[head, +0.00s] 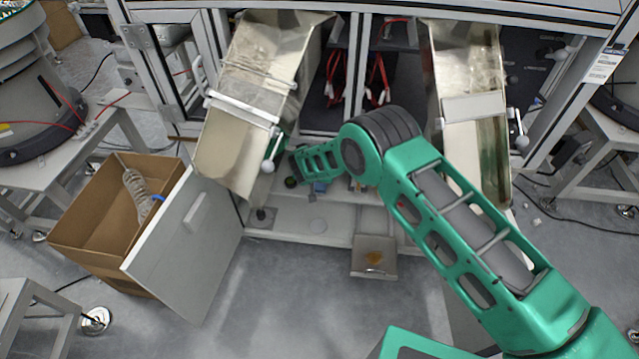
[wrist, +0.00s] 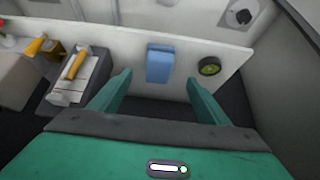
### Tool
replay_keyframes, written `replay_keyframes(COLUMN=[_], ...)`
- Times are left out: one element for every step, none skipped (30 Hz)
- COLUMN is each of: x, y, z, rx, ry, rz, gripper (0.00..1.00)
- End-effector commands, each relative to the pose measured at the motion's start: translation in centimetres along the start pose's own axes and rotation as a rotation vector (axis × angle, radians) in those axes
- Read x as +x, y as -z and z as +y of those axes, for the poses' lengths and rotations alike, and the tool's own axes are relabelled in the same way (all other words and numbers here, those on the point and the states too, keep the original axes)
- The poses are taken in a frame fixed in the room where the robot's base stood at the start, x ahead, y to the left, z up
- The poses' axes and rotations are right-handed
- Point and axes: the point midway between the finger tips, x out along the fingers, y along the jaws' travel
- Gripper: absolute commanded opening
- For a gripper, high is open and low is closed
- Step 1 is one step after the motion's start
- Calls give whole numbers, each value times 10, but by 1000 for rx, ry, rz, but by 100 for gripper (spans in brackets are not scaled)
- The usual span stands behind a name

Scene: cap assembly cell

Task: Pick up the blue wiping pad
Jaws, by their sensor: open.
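The blue wiping pad (wrist: 160,63) stands out on a pale ledge in the wrist view, just ahead of my gripper and between the lines of its two fingers. In the head view a small blue patch (head: 320,187) below my arm appears to be the same pad. My gripper (wrist: 157,77) is open, with a green finger on each side and nothing between them. The pad is beyond the fingertips, apart from them. In the head view my gripper's fingers cannot be made out beside the metal chute.
A round black-and-green item (wrist: 209,66) sits right of the pad. A box with an orange-handled tool (wrist: 78,65) is at left. In the head view, metal chutes (head: 232,160) (head: 490,150) flank my arm, and an open grey door (head: 185,250) stands at front left.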

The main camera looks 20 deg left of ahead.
Motion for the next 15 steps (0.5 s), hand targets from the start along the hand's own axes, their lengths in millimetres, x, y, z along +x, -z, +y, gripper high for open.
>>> replay_keyframes(x=[4, 7, 12, 16, 21, 27, 30, 34, 39, 42, 45, 48, 50, 51, 53], y=[0, 0, -1, 0, -1, -1, -1, 0, 0, 0, 1, 0, 1, 1, 2], z=[0, 0, 0, 0, 0, 0, 0, 0, 1, 1, 1, 2, 3, 3, 4], rx=[-1, -2, -3, -3, -3, -3, -2, -1, -1, 0, 0, 0, 1, 1, 1], ry=[-4, -4, -5, -5, -5, -5, -5, -5, -5, -4, -4, -5, -5, -6, -6], rz=[-5, -5, -6, -5, -6, -6, -5, -5, -5, -4, -4, -5, -5, -5, -5], gripper=[70, 70, 70, 70, 70, 70, 70, 70, 70, 70, 70, 70, 70, 70, 70])
